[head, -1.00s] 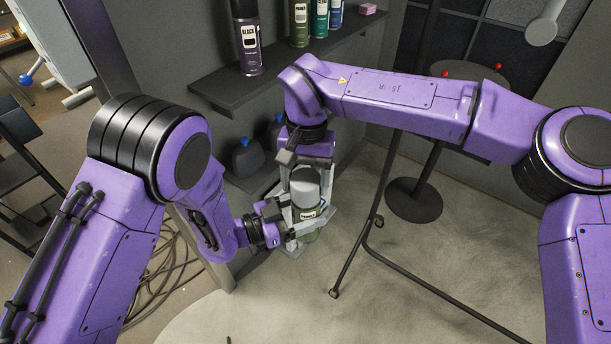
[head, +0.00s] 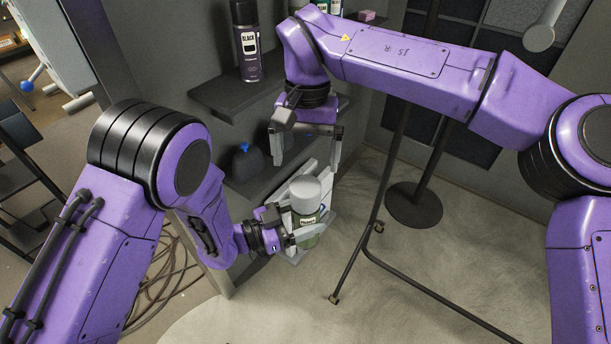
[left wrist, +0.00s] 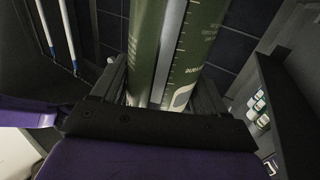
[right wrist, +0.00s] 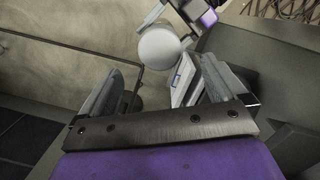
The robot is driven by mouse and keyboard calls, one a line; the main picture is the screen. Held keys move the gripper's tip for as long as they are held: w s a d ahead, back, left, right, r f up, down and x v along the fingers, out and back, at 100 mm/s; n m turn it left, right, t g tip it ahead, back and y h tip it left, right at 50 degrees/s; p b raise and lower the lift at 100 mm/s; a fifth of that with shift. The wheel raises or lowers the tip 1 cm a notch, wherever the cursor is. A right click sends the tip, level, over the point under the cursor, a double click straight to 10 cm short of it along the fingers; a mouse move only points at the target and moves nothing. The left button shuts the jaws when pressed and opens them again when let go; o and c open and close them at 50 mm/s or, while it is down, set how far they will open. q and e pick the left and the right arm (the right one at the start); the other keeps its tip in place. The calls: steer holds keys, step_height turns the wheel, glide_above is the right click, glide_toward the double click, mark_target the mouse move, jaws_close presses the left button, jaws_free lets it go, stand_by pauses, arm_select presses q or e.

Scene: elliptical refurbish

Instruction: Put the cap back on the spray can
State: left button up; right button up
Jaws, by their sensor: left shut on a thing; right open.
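The green spray can (head: 309,232) stands roughly upright in my left gripper (head: 300,236), which is shut on its body; its green side fills the middle of the left wrist view (left wrist: 178,45). The grey-white cap (head: 305,191) sits on top of the can; whether it is fully seated I cannot tell. The cap also shows from above as a round top in the right wrist view (right wrist: 159,45). My right gripper (head: 307,158) is open and empty, above the cap and apart from it, fingers pointing down. Its fingers show in the right wrist view (right wrist: 155,90).
A dark shelf (head: 225,98) behind carries a black spray can (head: 246,45) and other cans partly hidden by my right arm. A lower shelf holds a dark bottle with a blue top (head: 246,160). A black stand (head: 414,203) is at right. The floor in front is open.

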steer(key=r, duration=0.4)
steer(key=shift+w+r, duration=0.1)
steer(key=shift+w, duration=0.2)
